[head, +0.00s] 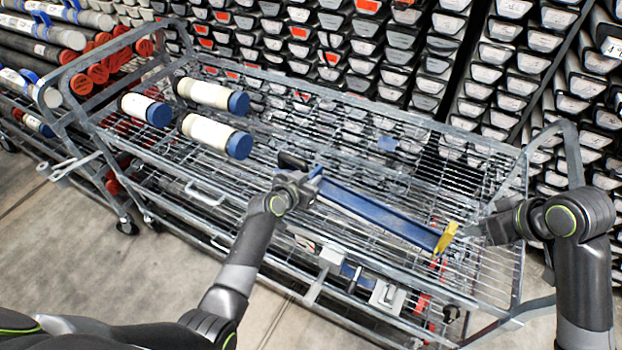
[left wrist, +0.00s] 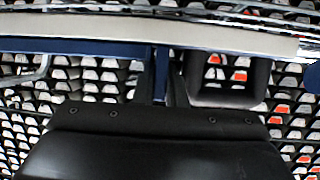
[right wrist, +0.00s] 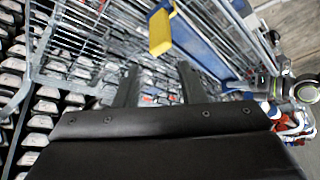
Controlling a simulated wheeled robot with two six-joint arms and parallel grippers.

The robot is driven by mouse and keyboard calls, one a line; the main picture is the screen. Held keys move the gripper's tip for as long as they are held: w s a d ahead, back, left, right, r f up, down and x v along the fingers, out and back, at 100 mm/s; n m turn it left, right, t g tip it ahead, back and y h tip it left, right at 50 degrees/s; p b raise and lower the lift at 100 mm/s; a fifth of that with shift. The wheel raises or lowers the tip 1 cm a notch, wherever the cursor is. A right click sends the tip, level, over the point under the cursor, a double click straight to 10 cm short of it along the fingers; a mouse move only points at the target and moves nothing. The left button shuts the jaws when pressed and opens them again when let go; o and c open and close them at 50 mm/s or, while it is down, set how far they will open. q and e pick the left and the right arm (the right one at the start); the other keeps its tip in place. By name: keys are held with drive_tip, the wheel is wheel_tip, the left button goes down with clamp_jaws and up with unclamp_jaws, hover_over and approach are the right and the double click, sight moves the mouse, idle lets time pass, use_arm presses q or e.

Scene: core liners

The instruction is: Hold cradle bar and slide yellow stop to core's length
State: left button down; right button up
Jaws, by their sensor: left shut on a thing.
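The blue cradle bar (head: 382,214) lies slanted across the wire cart's top. The yellow stop (head: 446,238) is at its right end. My left gripper (head: 312,178) is at the bar's left end, shut on a blue part of it (left wrist: 162,72). My right gripper (head: 480,232) is just right of the stop, apart from it. In the right wrist view its fingers (right wrist: 160,82) are spread with nothing between them, and the yellow stop (right wrist: 160,32) and blue bar (right wrist: 200,45) are beyond them. Whitish capped cores (head: 216,136) lie at the cart's left.
The wire cart (head: 290,130) has raised rails at both ends. Racks of stacked core trays (head: 300,45) stand behind it. Capped pipes (head: 45,60) are stacked at the far left. Tools and a small box (head: 387,295) sit along the cart's near side. Clear mesh lies behind the bar.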

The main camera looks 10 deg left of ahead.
drive_tip(key=shift+c, duration=0.2)
drive_tip(key=shift+d+f, duration=0.15)
drive_tip(key=c, duration=0.5)
drive_tip(key=shift+w+d+f+n+g, duration=0.1)
drive_tip(key=shift+d+f+n+g, duration=0.2)
drive_tip(key=shift+n, duration=0.4)
drive_tip(key=shift+c, duration=1.1)
drive_tip(key=d+n+y, duration=0.1)
drive_tip(key=d+n+g+y, duration=0.1)
drive_tip(key=d+n, duration=0.1)
drive_tip(key=d+f+n, duration=0.1)
drive_tip(key=n, duration=0.1)
drive_tip(key=shift+w+d+f+g+y, duration=0.1)
drive_tip(key=shift+w+d+g+y, duration=0.2)
drive_tip(key=shift+y, duration=0.1)
clamp_jaws()
drive_tip(key=shift+w+d+n+y, duration=0.1)
drive_tip(key=shift+d+n+y, duration=0.4)
drive_tip(key=shift+d+n, duration=0.15)
drive_tip(key=shift+a, duration=0.1)
drive_tip(key=shift+x, duration=4.75)
hover_over(427, 240)
